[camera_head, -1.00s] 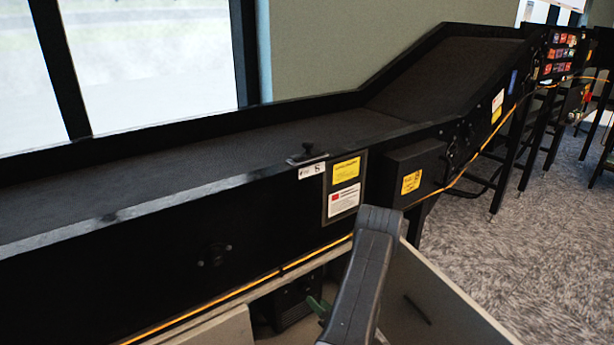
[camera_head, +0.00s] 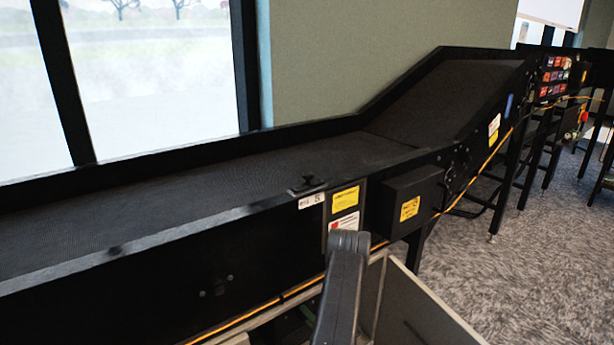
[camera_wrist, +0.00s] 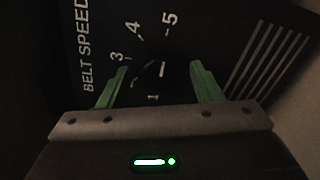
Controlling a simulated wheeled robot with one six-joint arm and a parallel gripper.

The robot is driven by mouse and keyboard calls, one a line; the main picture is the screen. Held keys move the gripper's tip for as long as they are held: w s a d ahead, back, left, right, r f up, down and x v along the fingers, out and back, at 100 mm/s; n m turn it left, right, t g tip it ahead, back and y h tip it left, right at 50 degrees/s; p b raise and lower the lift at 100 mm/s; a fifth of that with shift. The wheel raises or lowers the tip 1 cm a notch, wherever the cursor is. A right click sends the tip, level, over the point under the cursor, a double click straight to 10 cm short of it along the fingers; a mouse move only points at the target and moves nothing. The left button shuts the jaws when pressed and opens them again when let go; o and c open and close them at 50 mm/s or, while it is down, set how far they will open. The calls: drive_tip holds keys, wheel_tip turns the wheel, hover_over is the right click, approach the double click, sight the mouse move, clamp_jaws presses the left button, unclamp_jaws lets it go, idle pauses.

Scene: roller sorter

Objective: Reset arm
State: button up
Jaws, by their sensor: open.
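The panel (camera_wrist: 205,30) reads "BELT SPEED" and carries a dial with numbers; a dark knob (camera_wrist: 150,70) with a light mark lies in the gap between the fingers. Whether the fingers touch the panel cannot be told. In the head view my dark arm link rises at the bottom middle, and the gripper is hidden.
A black conveyor (camera_head: 190,185) runs along the window and slopes up to the right. A black box (camera_head: 408,200) with a yellow label sticks out from its side. A pale panel (camera_head: 425,315) stands right of my arm. Carpeted floor (camera_head: 530,260) at the right is open.

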drive_tip(key=shift+m+p, duration=2.2)
drive_tip(key=shift+m, duration=1.8)
drive_tip(key=shift+f, duration=0.1)
drive_tip(key=shift+s, duration=0.1)
